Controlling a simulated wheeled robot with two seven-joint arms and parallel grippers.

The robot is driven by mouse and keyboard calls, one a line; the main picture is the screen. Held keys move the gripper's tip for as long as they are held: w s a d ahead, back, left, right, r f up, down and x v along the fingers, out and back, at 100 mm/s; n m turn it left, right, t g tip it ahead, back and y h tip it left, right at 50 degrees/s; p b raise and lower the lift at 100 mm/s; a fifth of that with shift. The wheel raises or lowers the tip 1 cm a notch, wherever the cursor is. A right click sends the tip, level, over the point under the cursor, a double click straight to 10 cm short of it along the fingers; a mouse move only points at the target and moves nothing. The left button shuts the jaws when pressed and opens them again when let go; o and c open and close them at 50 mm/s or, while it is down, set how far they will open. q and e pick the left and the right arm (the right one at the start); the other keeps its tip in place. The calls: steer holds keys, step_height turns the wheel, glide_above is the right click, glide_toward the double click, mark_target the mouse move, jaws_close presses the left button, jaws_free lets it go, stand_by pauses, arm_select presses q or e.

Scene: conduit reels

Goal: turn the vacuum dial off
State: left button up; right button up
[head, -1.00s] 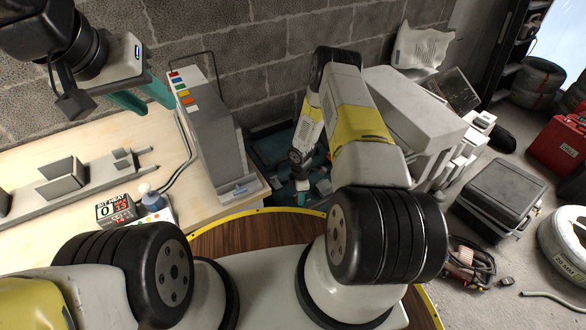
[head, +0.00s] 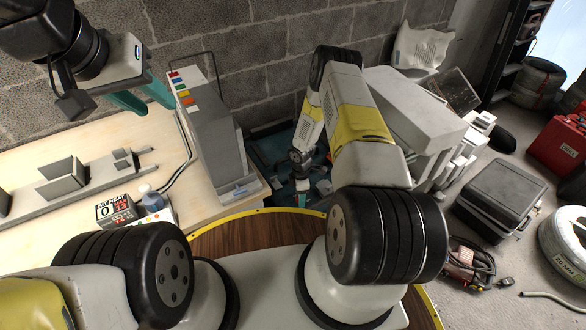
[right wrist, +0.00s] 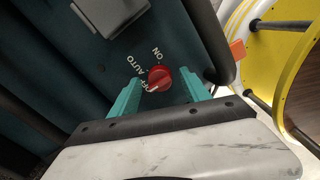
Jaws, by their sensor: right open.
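The red vacuum dial (right wrist: 160,78) sits on a dark panel in the right wrist view, with white ON, AUTO and OFF lettering around it. The OFF lettering is partly covered beside the dial. The dial's pointer is too small to read surely, though a pale mark shows at its lower left. My right gripper (right wrist: 158,93) is open, with its teal fingers on either side of the dial; I cannot tell whether they touch it. In the head view the dial is hidden behind my right arm. My left gripper (head: 143,97) is open and empty, high above the workbench.
The wooden workbench (head: 80,150) carries a tall grey unit with coloured labels (head: 205,115) and a bit heat box (head: 116,210). In the right wrist view, a yellow-rimmed round piece (right wrist: 275,60) is close at right. A black case (head: 500,195) stands on the floor at right.

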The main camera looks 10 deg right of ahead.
step_height(320, 180, up, 8)
steer(key=shift+f, duration=0.25)
stand_by(0.4)
steer(key=w+d+r+m+t, duration=0.1)
steer(key=w+r+m, duration=0.15)
steer(key=r, duration=1.05)
steer(key=w+d+r+m+t, duration=0.1)
steer(key=d+r+m, duration=0.15)
steer(key=r, duration=0.95)
steer(key=s+a+r+m+t, duration=0.1)
steer(key=s+r+m, duration=0.15)
steer(key=r, duration=0.65)
steer(key=s+r+m, duration=0.2)
steer(key=s+r, duration=0.2)
steer(key=r, duration=0.4)
steer(key=s+a+r+m+t+y, duration=0.1)
steer(key=s+a+r+m, duration=0.1)
steer(key=s+r, duration=0.5)
steer(key=s+a+r+m+t+y, duration=0.1)
steer(key=s+r+m, duration=0.4)
steer(key=s, duration=0.9)
steer(key=shift+a+r+t, duration=0.6)
steer(key=shift+a+r, duration=0.25)
steer(key=shift+r, duration=0.1)
